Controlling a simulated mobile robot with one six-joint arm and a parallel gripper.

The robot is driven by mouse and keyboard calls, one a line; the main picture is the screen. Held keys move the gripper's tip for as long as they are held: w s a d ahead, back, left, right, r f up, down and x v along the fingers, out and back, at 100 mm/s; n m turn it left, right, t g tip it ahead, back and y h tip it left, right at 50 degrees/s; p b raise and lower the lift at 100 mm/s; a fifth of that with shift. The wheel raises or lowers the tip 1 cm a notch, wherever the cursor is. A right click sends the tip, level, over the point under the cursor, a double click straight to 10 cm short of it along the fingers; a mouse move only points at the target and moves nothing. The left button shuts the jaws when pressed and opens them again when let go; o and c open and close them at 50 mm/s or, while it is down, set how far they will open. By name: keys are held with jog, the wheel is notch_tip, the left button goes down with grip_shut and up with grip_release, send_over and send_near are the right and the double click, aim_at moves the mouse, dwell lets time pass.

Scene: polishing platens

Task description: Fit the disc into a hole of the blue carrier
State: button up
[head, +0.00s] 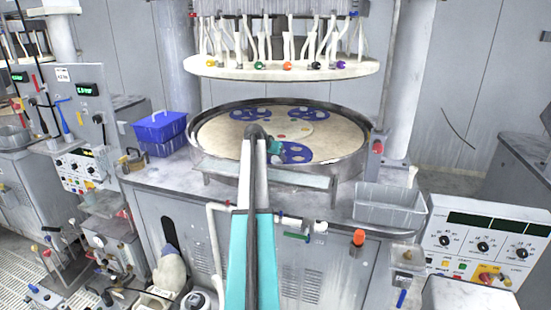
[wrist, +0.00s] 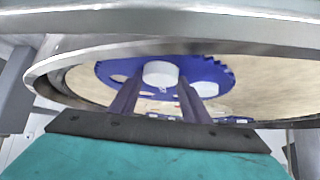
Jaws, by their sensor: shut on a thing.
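My gripper (wrist: 158,88) is shut on a white disc (wrist: 160,73), which shows between its two dark fingertips. The disc is in front of the toothed blue carrier (wrist: 216,69) in the wrist view; I cannot tell if it touches it. Pale holes show in the carrier beside the fingers, partly hidden by them. In the head view my gripper (head: 275,150) is over the near blue carrier (head: 296,155) on the round platen. The disc cannot be made out there. Two other blue carriers lie at the back left (head: 250,114) and back right (head: 308,114).
The beige platen (head: 222,130) sits inside a raised metal rim (head: 350,165). An upper plate with hoses (head: 280,68) hangs above it. A blue box (head: 160,128) stands left, and a clear tray (head: 390,207) lies right.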

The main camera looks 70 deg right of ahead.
jog(key=shift+s+a+f, duration=0.1)
jog(key=shift+a+f, duration=0.2)
jog(key=shift+f, duration=0.6)
jog(key=o, duration=1.1)
jog(key=shift+s, duration=0.1)
jog(key=shift+r, duration=0.15)
jog(key=shift+d+r+p, duration=0.15)
jog(key=shift+r+p, duration=0.3)
jog(key=shift+a+b, duration=0.25)
jog(key=shift+b, duration=0.05)
jog(key=b+v, duration=0.2)
jog(key=v, duration=0.9)
jog(key=shift+w+d+r+b, duration=0.15)
jog(key=shift+w+r+b, duration=0.2)
jog(key=shift+r, duration=0.3)
jog(key=shift+s, duration=0.1)
